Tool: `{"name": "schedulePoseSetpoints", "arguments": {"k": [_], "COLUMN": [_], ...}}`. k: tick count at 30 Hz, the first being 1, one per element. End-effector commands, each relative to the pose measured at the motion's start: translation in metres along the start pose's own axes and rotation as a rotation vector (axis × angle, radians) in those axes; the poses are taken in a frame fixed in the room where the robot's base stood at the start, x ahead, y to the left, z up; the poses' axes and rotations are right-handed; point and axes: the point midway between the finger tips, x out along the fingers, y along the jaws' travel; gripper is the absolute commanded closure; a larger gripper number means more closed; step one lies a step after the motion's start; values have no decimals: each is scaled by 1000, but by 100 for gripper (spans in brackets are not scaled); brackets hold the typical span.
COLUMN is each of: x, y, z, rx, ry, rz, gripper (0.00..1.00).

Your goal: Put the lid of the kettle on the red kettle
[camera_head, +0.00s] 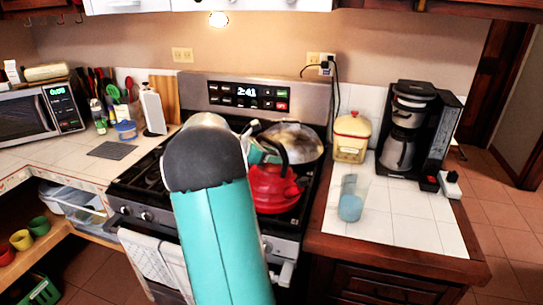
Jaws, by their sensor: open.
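The red kettle (272,192) stands on the front right of the stove, its dark arched handle upright. My teal arm crosses the middle of the view and covers the kettle's left side. My gripper (262,150) shows only in part behind the arm, close to the kettle's handle; it is open. Its fingertips are hard to make out, and I cannot tell whether they touch the handle. I cannot make out the kettle's lid as a separate thing.
A large metal pot (300,143) stands behind the kettle on the stove (130,190). The right counter's front is clear.

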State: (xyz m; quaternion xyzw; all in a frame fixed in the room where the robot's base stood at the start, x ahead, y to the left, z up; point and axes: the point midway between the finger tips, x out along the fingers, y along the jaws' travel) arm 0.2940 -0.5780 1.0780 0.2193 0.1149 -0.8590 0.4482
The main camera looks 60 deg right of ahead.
Motion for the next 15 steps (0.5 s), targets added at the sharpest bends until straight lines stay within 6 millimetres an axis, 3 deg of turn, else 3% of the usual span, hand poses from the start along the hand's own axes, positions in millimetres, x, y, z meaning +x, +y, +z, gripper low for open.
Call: {"name": "schedulePoseSetpoints", "arguments": {"k": [5,15], "x": [-19,-90], "y": [1,1], "z": [2,2], "rx": [0,2], "ry": [0,1], "rz": [5,5], "gripper": [46,46]}}
